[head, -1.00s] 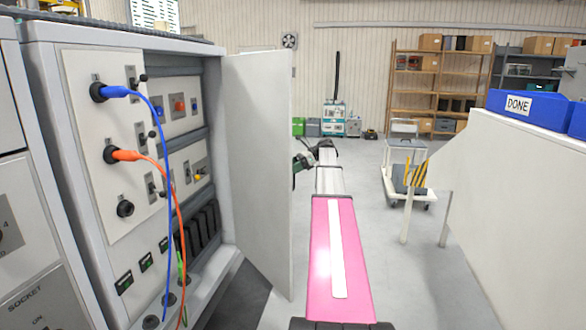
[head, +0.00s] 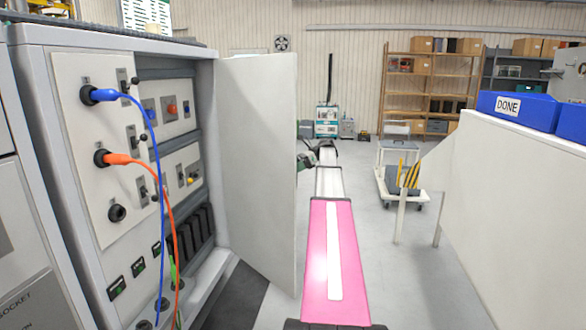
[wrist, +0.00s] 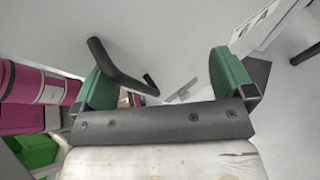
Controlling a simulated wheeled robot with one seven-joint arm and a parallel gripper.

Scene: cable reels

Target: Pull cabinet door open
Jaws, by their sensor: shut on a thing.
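The cabinet door (head: 257,150) is a pale, flat panel standing wide open, hinged at the right side of the grey cabinet (head: 110,45). My gripper (head: 306,158) is at the far side of the door, just past its free edge, and partly hidden by it. In the wrist view my gripper (wrist: 165,82) shows two green fingers, with the black bar handle (wrist: 112,62) by the left finger and reaching between them. It is shut on the handle. The exact contact is hard to see.
Blue and orange cables (head: 157,150) hang from sockets inside the cabinet. A white panel (head: 500,200) with blue bins (head: 518,108) stands at the right. A trolley (head: 400,175) and shelves (head: 420,85) are farther back.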

